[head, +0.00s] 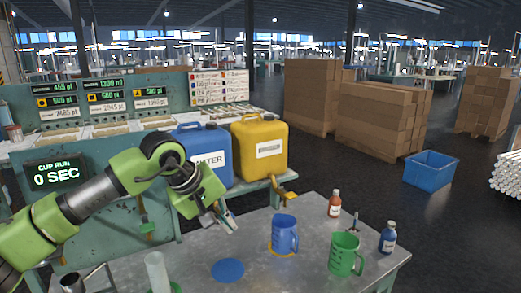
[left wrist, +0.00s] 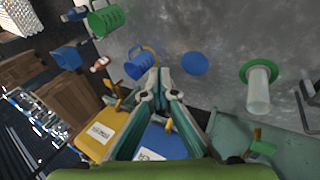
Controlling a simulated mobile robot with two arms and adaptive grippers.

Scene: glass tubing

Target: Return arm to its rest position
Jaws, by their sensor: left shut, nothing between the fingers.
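My left gripper (head: 229,222) is shut and empty. It hangs in the air over the back edge of the grey table (head: 190,262), in front of the blue canister. In the left wrist view its fingers (left wrist: 157,88) come together at the tips with nothing between them. The blue mug (head: 284,234) stands on a yellow ring, to the right of the gripper and apart from it. My right gripper is not in view.
A green mug (head: 345,254), red bottle (head: 335,204) and blue bottle (head: 388,238) stand on the right side. A flat blue disc (head: 228,270) lies left of the blue mug. A clear cylinder (head: 156,271) stands on green. Blue (head: 207,152) and yellow (head: 260,147) canisters stand behind.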

